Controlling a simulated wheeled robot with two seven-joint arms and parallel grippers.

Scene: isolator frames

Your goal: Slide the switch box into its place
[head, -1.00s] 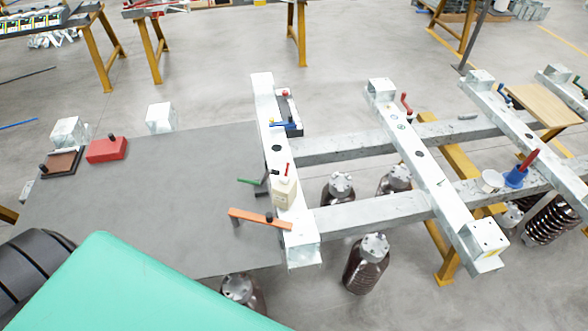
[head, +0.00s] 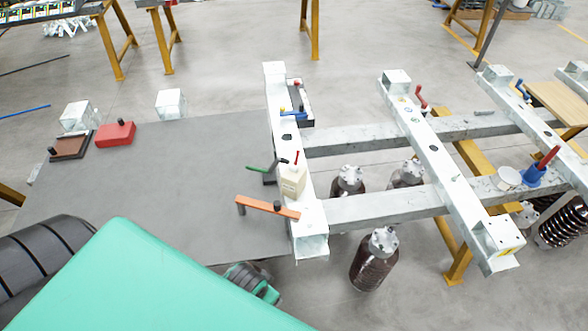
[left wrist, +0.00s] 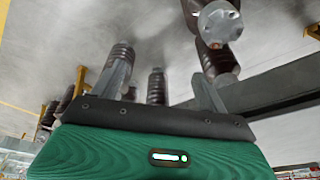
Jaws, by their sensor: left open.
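A cream box with a small red lever (head: 292,181), which I take for the switch box, stands upright on the near part of the left crossbeam (head: 283,118). A green lever and an orange bar are beside it. My left gripper (left wrist: 160,62) is open in the left wrist view, its two grey fingers apart with nothing between them. It faces dark ribbed insulators, below the level of the beams. In the head view a green and dark part of what looks like my left arm (head: 254,282) shows at the sheet's near edge; its fingertips are hidden. My right gripper is not in view.
A grey sheet (head: 190,190) carries a red block (head: 116,133) and a brown tray (head: 72,146). A black tray (head: 301,102) with a blue handle sits by the beam's far end. Ribbed insulators (head: 375,262) stand under the long beams (head: 385,209).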

